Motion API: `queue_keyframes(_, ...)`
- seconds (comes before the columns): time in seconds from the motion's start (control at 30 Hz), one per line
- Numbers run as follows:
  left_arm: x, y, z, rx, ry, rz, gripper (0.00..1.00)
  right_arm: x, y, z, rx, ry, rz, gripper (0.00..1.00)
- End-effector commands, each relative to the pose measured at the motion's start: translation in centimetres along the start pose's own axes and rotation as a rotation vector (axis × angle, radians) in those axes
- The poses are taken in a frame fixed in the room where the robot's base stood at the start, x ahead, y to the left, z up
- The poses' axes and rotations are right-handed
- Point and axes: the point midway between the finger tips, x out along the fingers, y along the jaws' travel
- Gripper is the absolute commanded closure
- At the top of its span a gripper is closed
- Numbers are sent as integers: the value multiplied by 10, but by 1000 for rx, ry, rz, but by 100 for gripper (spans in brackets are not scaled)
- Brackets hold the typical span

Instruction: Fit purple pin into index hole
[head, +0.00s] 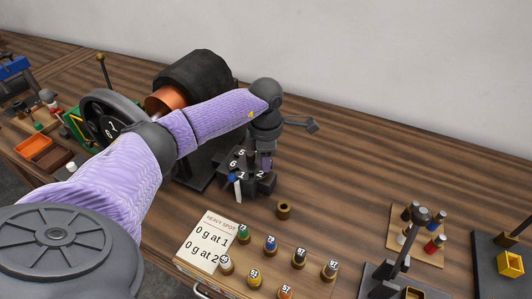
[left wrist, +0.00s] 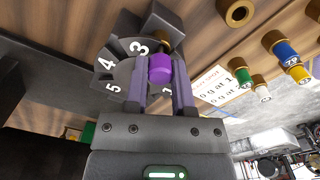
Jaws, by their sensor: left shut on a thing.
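My left gripper (left wrist: 162,82) is shut on the purple pin (left wrist: 160,68), which sits between the two fingertips in the left wrist view. The pin is at a dark numbered dial (left wrist: 118,72), in front of a brass-coloured part (left wrist: 165,45) near the number 3. I cannot tell whether the pin is in a hole; its far end is hidden. In the head view my left gripper (head: 264,160) points down at the dial block (head: 245,184), whose visible numbers include 5, 6, 1 and 2. The index hole is not clearly visible. My right gripper is not in view.
A copper-and-black rotor (head: 193,80) and a handwheel (head: 108,115) stand left of the dial. A brass ring (head: 284,210), a "HEAVY SPOT" card (head: 208,242) and several numbered weights (head: 270,246) are in front. A stand (head: 405,245) is at the right. Bare wood lies right of the dial.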

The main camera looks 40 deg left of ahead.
Motion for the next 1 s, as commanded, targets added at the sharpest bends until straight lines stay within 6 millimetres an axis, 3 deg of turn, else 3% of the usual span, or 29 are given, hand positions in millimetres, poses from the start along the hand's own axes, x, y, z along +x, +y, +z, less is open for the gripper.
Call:
queue_keyframes(0.1,4,0,0,0,1,0,100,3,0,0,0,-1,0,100)
queue_keyframes(0.13,3,0,0,0,0,0,63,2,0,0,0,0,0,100)
queue_keyframes(0.3,2,0,0,0,0,0,28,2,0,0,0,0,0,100)
queue_keyframes(0.57,0,0,0,0,0,1,28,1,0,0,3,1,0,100)
queue_keyframes(0.9,-79,1,0,-1,-2,3,28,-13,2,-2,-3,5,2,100)
queue_keyframes(1.0,-92,0,0,0,-1,2,28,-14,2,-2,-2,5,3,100)
